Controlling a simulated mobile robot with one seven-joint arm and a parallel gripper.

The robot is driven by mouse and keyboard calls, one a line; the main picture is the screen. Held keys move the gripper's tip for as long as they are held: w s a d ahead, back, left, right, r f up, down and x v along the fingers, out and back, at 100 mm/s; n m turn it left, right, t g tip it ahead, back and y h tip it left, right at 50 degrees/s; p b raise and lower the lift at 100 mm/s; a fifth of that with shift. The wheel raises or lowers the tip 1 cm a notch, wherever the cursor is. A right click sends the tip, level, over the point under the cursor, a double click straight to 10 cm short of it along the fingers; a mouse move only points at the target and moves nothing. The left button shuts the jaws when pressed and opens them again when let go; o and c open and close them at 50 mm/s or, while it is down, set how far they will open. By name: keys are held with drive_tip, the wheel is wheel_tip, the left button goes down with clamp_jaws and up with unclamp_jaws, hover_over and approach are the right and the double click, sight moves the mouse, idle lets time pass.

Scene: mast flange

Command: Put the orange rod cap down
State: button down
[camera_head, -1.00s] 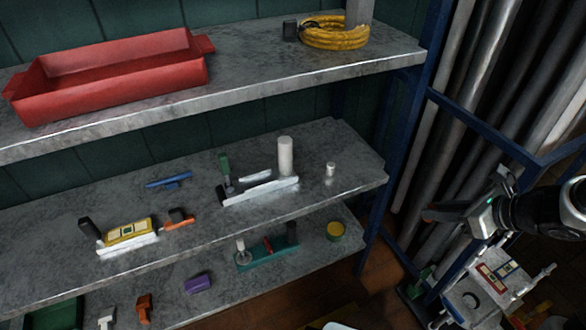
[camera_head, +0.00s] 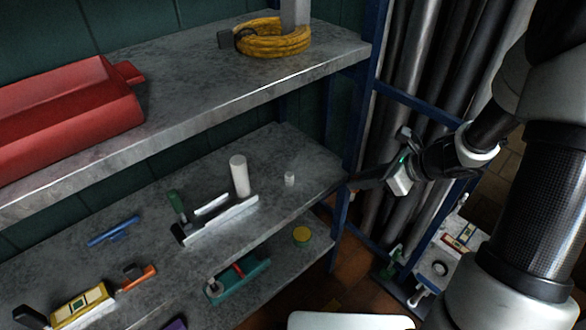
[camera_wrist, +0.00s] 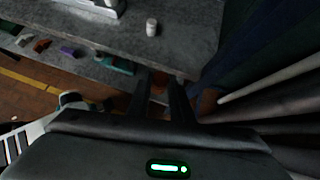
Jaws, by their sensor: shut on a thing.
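My gripper (camera_head: 354,186) is at the right end of the middle shelf (camera_head: 315,165), near the blue post. The cap is small, dark and mostly hidden by the fingers. In the head view I cannot make it out clearly. The shelf's edge shows ahead of the fingers in the wrist view, and the cap appears clear of it.
A small white cylinder (camera_head: 289,179) and a tall white cylinder (camera_head: 239,175) stand on the middle shelf. A blue post (camera_head: 353,130) and grey pipes (camera_head: 407,90) stand to the right. Bare shelf lies around the small cylinder.

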drive_tip(key=w+a, duration=1.2)
drive_tip(key=a, duration=0.1)
drive_tip(key=f+b, duration=0.1)
drive_tip(key=f, duration=0.1)
drive_tip(key=f+b, duration=0.1)
drive_tip(key=f, duration=0.1)
drive_tip(key=f+b, duration=0.1)
drive_tip(key=f, duration=0.2)
drive_tip(key=shift+w+d, duration=0.15)
drive_tip(key=shift+d, duration=0.1)
drive_tip(key=shift+w+a, duration=0.1)
drive_tip(key=shift+f, duration=0.1)
drive_tip(key=shift+f+b, duration=0.15)
drive_tip(key=shift+b, duration=0.15)
drive_tip(key=c, duration=1.6)
unclamp_jaws()
